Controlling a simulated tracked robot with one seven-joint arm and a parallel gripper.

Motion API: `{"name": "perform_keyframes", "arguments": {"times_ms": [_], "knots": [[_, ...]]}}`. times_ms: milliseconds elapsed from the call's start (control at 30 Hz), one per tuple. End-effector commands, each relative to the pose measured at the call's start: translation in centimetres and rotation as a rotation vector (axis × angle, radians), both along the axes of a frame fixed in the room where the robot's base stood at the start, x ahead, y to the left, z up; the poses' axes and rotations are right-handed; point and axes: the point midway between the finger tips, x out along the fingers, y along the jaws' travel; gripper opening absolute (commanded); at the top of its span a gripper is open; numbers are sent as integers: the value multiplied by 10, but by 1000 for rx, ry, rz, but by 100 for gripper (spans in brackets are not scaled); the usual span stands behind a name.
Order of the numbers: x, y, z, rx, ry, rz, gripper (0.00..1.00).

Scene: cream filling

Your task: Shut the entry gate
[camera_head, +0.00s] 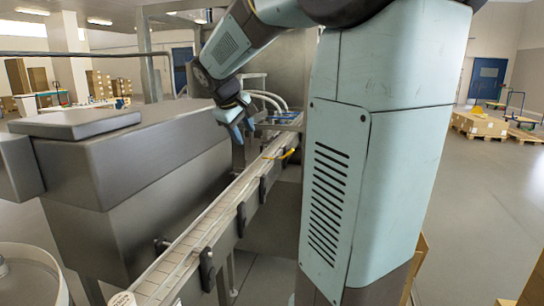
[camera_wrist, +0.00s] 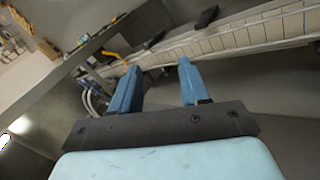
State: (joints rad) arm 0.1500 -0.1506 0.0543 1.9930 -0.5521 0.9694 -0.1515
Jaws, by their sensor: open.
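A narrow slatted conveyor (camera_head: 194,232) runs away from me along the grey machine; it also shows in the wrist view (camera_wrist: 220,42). A thin yellow bar (camera_head: 280,154) lies near the conveyor's far part. It is the likely entry gate, and it shows small in the wrist view (camera_wrist: 114,54). How far it stands open I cannot tell. My gripper (camera_head: 237,131) points down above the far part of the conveyor, left of the yellow bar and apart from it. In the wrist view its blue fingers (camera_wrist: 158,78) are spread with nothing between them.
A grey metal machine body (camera_head: 120,165) stands left of the conveyor. Dark brackets (camera_head: 207,268) line the conveyor's side. Pale hoses (camera_head: 268,98) rise behind my gripper. A round white tub (camera_head: 32,262) is at the lower left. Pallets with boxes (camera_head: 478,123) stand far right, with open floor before them.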

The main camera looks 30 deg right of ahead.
Motion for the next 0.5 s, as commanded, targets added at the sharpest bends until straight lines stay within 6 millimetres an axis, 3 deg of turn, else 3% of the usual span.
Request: {"name": "perform_keyframes", "arguments": {"times_ms": [100, 500], "knots": [[42, -25, -2, -82, 47, 21, 45], [170, -115, -26, -339, 195, 92, 45]]}}
